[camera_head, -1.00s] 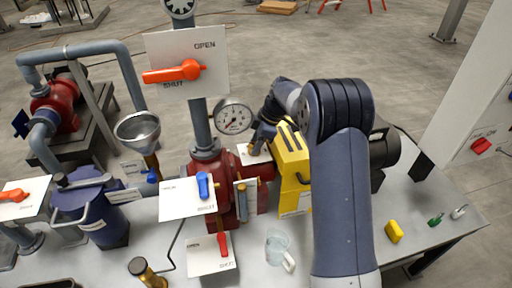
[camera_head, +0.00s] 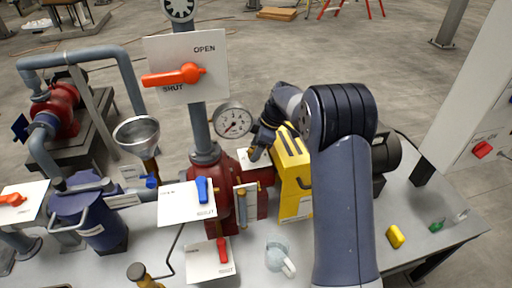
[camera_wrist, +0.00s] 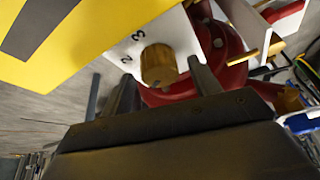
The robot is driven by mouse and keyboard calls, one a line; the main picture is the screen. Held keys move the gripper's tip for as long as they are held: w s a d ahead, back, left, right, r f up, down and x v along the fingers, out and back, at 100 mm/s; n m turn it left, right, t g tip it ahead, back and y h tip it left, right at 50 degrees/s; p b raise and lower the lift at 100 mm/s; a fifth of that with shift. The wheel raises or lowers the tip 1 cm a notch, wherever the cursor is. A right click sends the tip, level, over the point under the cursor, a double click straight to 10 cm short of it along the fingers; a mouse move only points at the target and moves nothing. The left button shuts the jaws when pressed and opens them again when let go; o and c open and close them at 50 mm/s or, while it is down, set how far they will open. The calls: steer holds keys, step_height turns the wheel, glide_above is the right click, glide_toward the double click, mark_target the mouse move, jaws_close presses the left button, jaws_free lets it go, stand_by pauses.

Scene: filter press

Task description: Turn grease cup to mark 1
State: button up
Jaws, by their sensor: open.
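The grease cup (camera_wrist: 158,66) is a round brass knob on a white plate (camera_wrist: 122,54) marked with numbers. In the wrist view I read 2 and 3 on the plate; mark 1 is not visible, and I cannot tell a pointer on the cup. My gripper (camera_wrist: 161,78) is open, with one finger on the left and one on the right of the cup's near end. I cannot tell whether the fingers touch it. In the head view the plate (camera_head: 246,162) sits beside the yellow box, with my gripper (camera_head: 257,150) at it, partly hiding the cup.
The yellow box (camera_head: 291,170) stands close beside the cup. A red pump body (camera_head: 222,190), a pressure gauge (camera_head: 232,120), a blue lever (camera_head: 202,189) and a red lever (camera_head: 221,248) are near. A clear jug (camera_head: 277,256) stands on the table. The front right of the table holds small items.

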steer(key=v, duration=1)
steer(key=shift+d+r+b, duration=0.2)
steer(key=shift+r+b, duration=0.15)
steer(key=shift+b, duration=0.05)
steer(key=shift+f, duration=0.1)
steer(key=x, duration=1)
steer(key=shift+a+f+p, duration=0.1)
steer(key=shift+a+p, duration=0.05)
steer(key=shift+p, duration=0.25)
steer(key=shift+a+f, duration=0.1)
steer(key=shift+f, duration=0.1)
steer(key=shift+n, duration=0.3)
